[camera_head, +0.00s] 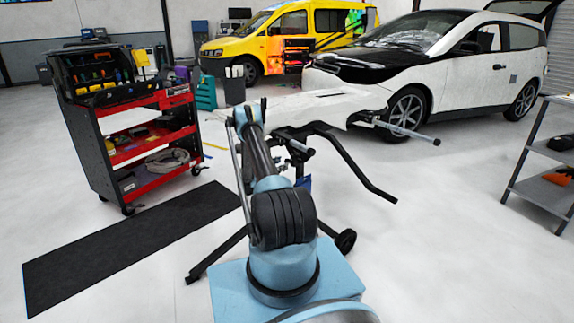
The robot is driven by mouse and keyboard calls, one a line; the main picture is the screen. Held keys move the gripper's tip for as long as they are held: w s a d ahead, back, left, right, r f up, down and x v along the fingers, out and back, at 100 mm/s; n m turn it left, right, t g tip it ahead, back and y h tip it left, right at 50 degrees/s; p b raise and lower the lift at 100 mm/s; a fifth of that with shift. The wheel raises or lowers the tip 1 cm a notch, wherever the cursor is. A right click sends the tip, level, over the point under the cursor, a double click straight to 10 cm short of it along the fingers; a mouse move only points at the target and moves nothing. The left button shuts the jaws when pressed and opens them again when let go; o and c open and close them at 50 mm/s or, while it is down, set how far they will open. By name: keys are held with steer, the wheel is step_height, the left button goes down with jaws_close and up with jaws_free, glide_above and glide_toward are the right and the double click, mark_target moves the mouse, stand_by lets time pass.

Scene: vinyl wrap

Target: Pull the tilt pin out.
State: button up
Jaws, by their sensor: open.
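A work stand (350,165) with dark bent arms and legs stands just in front of me. It bears a white panel (330,106) that lies roughly flat, with a grey bar end (422,136) sticking out on the right. I cannot make out the tilt pin. The stand's middle, with small grey and dark fittings (300,148), is partly covered by my blue and black arm. My arm reaches up and forward over the stand's near side. My gripper cannot be picked out; it seems hidden behind my arm.
A red tool cart (135,150) stands at the left by a black floor mat (130,240). A white and black car (430,65) is behind the stand at right, a yellow van (285,38) further back. A grey shelf (545,190) stands at far right. Floor between stand and shelf is clear.

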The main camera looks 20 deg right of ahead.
mark_target(287, 161)
steer(key=shift+x, duration=2.6)
